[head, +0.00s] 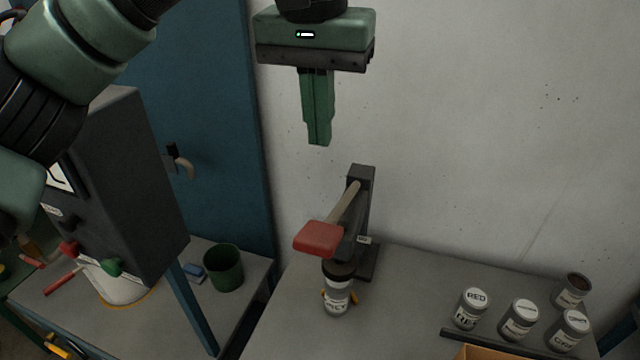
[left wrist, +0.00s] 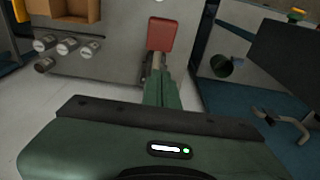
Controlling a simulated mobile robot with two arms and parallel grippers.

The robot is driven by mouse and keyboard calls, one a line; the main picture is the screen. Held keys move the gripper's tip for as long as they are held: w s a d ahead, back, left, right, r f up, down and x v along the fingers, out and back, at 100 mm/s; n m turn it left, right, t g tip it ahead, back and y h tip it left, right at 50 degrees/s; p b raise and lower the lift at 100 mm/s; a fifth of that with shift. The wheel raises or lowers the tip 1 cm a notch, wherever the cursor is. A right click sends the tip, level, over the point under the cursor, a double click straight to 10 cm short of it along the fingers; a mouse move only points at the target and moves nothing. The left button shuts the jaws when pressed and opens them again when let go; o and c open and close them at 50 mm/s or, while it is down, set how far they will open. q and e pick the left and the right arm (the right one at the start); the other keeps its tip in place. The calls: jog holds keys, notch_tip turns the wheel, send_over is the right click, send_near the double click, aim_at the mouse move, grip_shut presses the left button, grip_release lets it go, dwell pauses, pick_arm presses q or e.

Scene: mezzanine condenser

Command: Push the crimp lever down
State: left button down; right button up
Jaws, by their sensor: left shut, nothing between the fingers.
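The crimp lever has a red flat handle (head: 318,238) on a pale arm that slopes up to a dark upright post (head: 359,205) on the grey bench. The red handle also shows in the left wrist view (left wrist: 162,35), just beyond my fingertips. A labelled can (head: 337,290) with a dark top stands under the handle. My left gripper (head: 319,143) is shut and empty, fingers pointing down. In the head view it hangs above the post and handle, apart from them. My right gripper is in neither view.
Several labelled cans (head: 472,308) stand at the bench's right, near a dark rail and an open wooden box (head: 490,352). A green cup (head: 223,268) and a dark machine (head: 125,190) stand on the left table. The bench between lever and cans is clear.

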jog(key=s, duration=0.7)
pick_arm(q)
jog(key=p, duration=0.2)
send_over(321, 232)
notch_tip(321, 232, down, 5)
notch_tip(321, 232, down, 7)
jog(key=shift+a+r+p, duration=0.1)
jog(key=shift+p, duration=0.85)
jog(key=shift+s+f, duration=0.3)
jog(key=shift+f, duration=0.2)
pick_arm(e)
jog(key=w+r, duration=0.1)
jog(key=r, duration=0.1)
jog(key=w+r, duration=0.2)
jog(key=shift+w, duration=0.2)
